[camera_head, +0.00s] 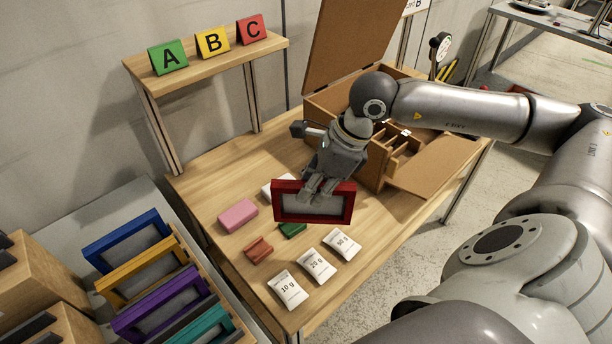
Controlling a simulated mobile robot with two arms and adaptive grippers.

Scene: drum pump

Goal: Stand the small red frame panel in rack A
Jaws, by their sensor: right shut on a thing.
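The small red frame panel (347,207) has a grey middle and hangs upright, long side level, above the wooden table. My right gripper (318,192) points down and is shut on its top edge. My left gripper is not in view. A wooden rack (193,258) at the lower left holds blue (90,246), yellow (110,284), purple (125,324) and teal (186,340) frames. A green sign marked A (168,57) stands on a raised shelf. No letter shows on the rack, so I cannot tell whether it is rack A.
On the table (222,180) lie a pink block (238,215), a reddish-brown piece (258,250), a green piece (292,230) and white packets (288,290). An open wooden box (330,104) stands behind my right gripper. The table's left part is clear.

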